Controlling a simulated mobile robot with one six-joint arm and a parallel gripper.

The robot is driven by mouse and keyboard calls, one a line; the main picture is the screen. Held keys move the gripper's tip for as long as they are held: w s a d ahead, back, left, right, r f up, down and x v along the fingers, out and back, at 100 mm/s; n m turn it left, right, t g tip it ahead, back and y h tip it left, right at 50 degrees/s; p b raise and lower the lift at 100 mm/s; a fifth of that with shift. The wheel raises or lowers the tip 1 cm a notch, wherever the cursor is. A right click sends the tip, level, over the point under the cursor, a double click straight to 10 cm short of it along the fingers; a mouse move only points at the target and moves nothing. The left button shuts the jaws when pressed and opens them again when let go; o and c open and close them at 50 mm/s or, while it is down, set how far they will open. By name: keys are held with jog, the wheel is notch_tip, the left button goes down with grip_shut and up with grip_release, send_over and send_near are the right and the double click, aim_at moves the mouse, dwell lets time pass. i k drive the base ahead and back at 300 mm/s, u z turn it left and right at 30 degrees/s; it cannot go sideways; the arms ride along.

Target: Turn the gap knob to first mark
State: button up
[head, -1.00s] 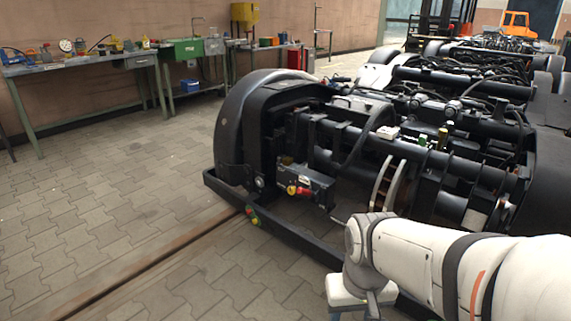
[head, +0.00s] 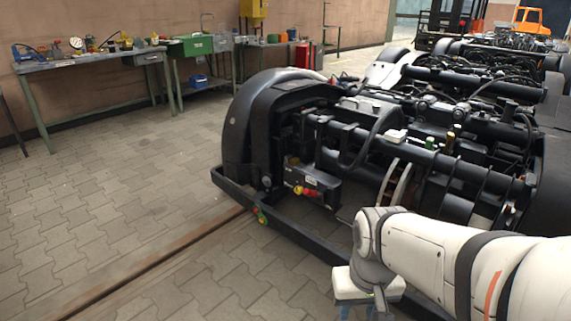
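A small red and yellow knob (head: 305,191) sticks out from a dark box (head: 322,186) on the near side of the black bogie (head: 340,140). A second small yellow, red and green fitting (head: 261,215) sits lower left on the low black frame rail. I cannot tell marks or scale on either at this size. My white arm comes in from the lower right. My gripper (head: 362,305) is at its lower end, near the bottom edge, right of and below the knob and apart from it. Its fingers are too small and cut off to read.
The low black rail (head: 292,238) runs along the bogie's near side, between the floor and the knob. Paved floor (head: 110,215) is clear at left. A workbench (head: 85,64) with tools stands at the back left. More bogies and an orange vehicle (head: 532,20) are behind.

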aim_at(298, 190)
jog(key=u, duration=0.4)
jog(key=i, duration=0.8)
jog(key=u, duration=0.5)
jog(key=i, duration=0.75)
jog(key=z, duration=0.1)
